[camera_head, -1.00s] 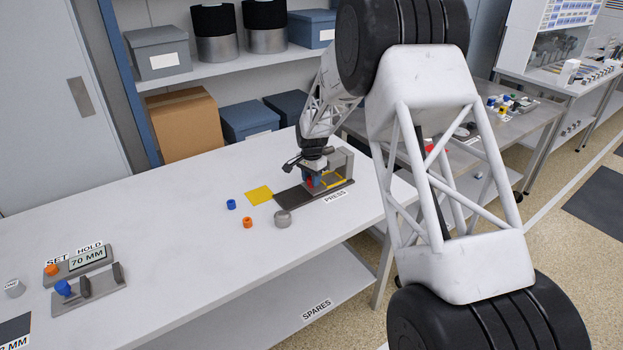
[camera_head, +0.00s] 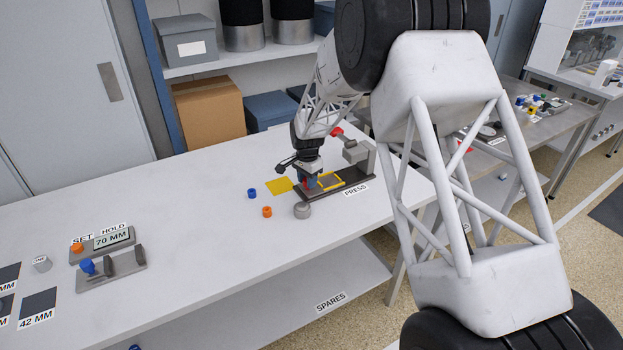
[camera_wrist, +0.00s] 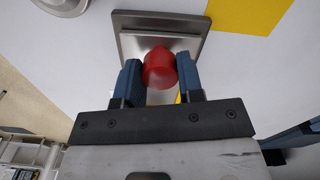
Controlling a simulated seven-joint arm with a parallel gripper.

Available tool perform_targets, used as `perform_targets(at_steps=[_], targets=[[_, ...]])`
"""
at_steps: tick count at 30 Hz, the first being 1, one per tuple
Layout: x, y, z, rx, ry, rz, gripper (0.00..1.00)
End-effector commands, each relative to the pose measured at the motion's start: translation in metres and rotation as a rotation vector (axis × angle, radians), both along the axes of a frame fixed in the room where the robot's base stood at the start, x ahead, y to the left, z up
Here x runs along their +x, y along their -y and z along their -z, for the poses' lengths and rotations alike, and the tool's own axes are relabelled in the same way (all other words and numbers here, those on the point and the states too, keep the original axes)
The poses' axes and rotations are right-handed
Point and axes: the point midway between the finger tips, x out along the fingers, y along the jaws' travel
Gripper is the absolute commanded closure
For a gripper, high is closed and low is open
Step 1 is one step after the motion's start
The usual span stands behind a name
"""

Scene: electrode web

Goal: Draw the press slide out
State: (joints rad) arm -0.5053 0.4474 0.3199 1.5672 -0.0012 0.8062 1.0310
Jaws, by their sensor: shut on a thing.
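The press (camera_head: 357,153) stands on a dark base near the right end of the white bench. Its slide (camera_head: 331,181), a plate with a yellow border, lies on the base to the left of the press head. My gripper (camera_head: 310,183) is at the slide's left end, low over the base. In the wrist view my gripper (camera_wrist: 160,82) is shut on a red knob (camera_wrist: 159,66), with a blue finger on each side. Below the knob shows a grey metal end of the base (camera_wrist: 138,20). My gripper hides part of the slide.
A gauge reading 70 MM (camera_head: 112,238) stands at the left. The bench between is clear.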

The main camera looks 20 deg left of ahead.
Motion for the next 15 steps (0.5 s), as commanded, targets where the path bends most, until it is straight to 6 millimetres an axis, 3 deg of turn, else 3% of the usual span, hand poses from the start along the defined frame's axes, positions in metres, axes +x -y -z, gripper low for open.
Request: perform_targets(at_steps=[3, 4, 8, 15], targets=[[-0.0024, -0.0035, -0.0003, 0.001, -0.002, -0.003, 1.0], [-0.0024, -0.0036, -0.0003, 0.001, -0.002, -0.003, 0.62], [-0.0021, -0.0032, -0.0002, 0.001, -0.002, -0.003, 0.42], [-0.0015, -0.0022, 0.0, 0.0, -0.001, -0.002, 0.4]])
